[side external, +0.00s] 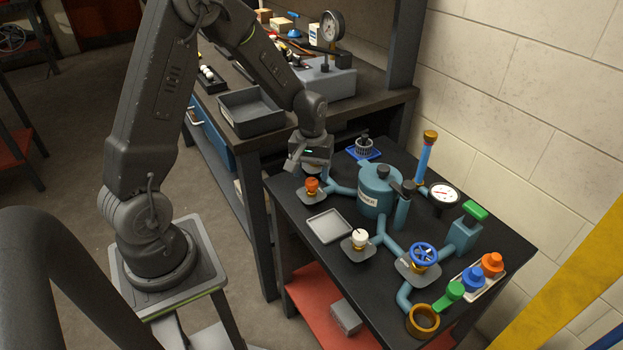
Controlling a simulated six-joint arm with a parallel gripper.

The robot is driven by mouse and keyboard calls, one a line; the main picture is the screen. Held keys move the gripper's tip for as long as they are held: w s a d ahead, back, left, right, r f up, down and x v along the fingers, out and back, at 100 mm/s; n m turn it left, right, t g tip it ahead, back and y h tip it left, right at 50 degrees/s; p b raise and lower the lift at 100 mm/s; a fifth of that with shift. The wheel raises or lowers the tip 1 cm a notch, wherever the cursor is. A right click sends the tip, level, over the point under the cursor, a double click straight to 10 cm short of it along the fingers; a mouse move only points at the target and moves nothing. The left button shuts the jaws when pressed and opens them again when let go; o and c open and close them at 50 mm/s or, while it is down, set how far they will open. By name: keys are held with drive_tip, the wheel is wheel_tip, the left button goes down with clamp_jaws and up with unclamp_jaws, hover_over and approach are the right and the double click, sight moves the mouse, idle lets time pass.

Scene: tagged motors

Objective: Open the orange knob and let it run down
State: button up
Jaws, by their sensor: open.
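The orange knob (312,184) stands on a small grey plate at the left end of a teal pipe, on the black table. The pipe leads to a teal tank (378,190) with a label on its front. My gripper (309,176) points down right over the knob, its fingers close above or beside it. The jaws are open; the fingertips are small and dark here, and I cannot tell whether they touch the knob. A round pressure gauge (443,194) with a white face stands to the right of the tank.
Near the knob are an empty grey tray (328,227) and a white knob (358,238). A blue handwheel (423,254), a green-handled valve (474,211) and coloured caps (472,277) stand to the right. A grey bin (252,111) sits on the workbench behind.

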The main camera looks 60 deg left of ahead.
sight(311, 184)
drive_tip(key=shift+f, duration=1.5)
drive_tip(key=c, duration=0.9)
